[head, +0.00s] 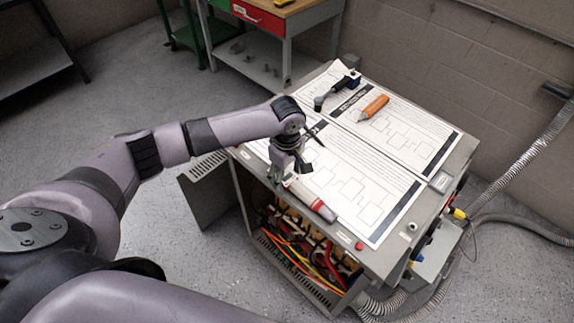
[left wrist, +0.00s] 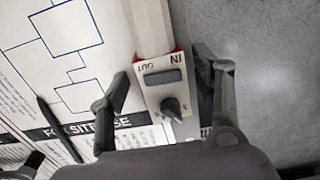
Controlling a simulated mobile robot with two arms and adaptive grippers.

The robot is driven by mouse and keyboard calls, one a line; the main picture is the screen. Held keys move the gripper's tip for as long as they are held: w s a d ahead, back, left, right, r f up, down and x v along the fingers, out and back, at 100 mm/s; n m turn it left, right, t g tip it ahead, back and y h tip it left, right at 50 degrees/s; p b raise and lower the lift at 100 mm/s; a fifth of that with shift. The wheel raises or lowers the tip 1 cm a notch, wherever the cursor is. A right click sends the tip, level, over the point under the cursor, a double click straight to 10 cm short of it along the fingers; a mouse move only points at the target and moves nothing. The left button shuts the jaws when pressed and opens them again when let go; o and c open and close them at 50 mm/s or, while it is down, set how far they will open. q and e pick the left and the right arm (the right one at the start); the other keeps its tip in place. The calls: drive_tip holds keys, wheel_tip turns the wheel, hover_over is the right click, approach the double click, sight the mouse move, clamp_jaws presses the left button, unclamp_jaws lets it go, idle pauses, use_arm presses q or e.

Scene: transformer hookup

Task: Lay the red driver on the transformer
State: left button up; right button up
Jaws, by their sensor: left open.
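The driver (head: 318,206), pale with a red band toward its near end, lies at the front left of the transformer's top (head: 385,262), along the edge of a printed sheet. My left gripper (head: 290,170) is above its far end. In the left wrist view, the driver's pale body (left wrist: 157,50) with red edges, an IN/OUT switch and a dark dial lies between the open fingers (left wrist: 163,72). A small gap shows on each side. The palm hides the lower part of that view. My right gripper is not in view.
Printed sheets (head: 350,172) cover most of the transformer's top. An orange tool (head: 374,107) and a black tool (head: 338,90) lie toward the back. A dark pen (left wrist: 60,130) lies left of the fingers. The open front shows coloured cables (head: 290,250). A workbench (head: 290,15) stands behind.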

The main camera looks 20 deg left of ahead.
use_arm(q)
wheel_tip(320, 180, up, 13)
drive_tip(key=b, duration=0.2)
drive_tip(key=shift+f, duration=0.15)
idle(0.3)
